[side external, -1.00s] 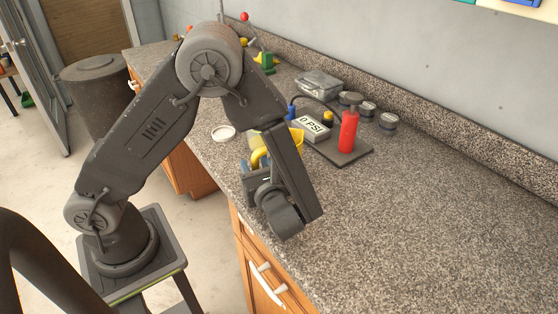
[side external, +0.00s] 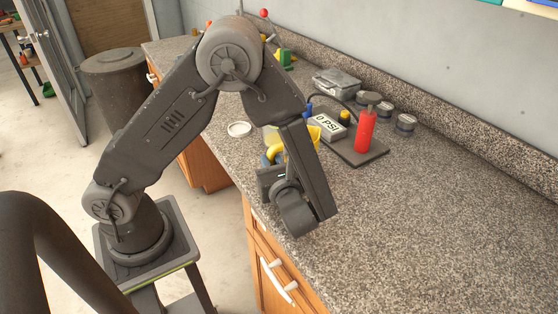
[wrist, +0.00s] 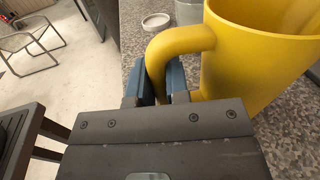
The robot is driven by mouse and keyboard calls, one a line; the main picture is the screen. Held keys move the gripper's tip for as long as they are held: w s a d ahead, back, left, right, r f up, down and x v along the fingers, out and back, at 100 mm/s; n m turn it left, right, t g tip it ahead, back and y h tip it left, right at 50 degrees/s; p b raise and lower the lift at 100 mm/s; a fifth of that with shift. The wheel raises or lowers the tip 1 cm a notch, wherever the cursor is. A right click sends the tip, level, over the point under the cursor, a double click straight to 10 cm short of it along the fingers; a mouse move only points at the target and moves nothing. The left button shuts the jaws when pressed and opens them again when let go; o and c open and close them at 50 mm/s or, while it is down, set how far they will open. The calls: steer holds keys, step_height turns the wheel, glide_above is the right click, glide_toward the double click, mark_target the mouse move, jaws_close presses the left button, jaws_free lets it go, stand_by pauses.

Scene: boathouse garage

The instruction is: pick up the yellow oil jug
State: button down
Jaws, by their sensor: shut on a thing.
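The yellow oil jug (wrist: 245,60) fills the right of the wrist view, with its wide open mouth at the top. Its curved handle runs between the blue fingertips of my gripper (wrist: 160,82), which are shut on it. In the side view the jug (side external: 314,129) is mostly hidden behind my forearm, with parts of its rim and handle showing. My gripper (side external: 270,161) is there on the near side of the jug, over the counter's front edge area. The jug's base is hidden, so I cannot tell whether it touches the counter.
Behind the jug stand a red pump (side external: 365,130) on a dark base and a "0 PSI" gauge box (side external: 329,126). A white round lid (side external: 239,129) lies to the left. The speckled counter (side external: 440,220) is clear at right. A grey bin (side external: 113,82) stands on the floor.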

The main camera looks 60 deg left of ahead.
steer(key=shift+r, duration=0.6)
steer(key=s+a+r, duration=0.6)
steer(key=a+r, duration=0.3)
steer(key=a, duration=0.1)
steer(key=s+d+f+n+g, duration=0.2)
steer(key=f+g, duration=0.4)
steer(key=f, duration=0.3)
steer(key=shift+s+d+n+g, duration=0.25)
steer(key=shift+d+n+g, duration=0.25)
steer(key=shift+n, duration=0.7)
steer(key=shift+f, duration=0.1)
steer(key=w+a+r+m+h, duration=0.1)
steer(key=w+r+m, duration=0.3)
steer(key=r+m, duration=0.4)
steer(key=shift+w+a+r+m+g+h, duration=0.3)
steer(key=shift+w+a+r+m, duration=0.1)
steer(key=shift+r, duration=0.55)
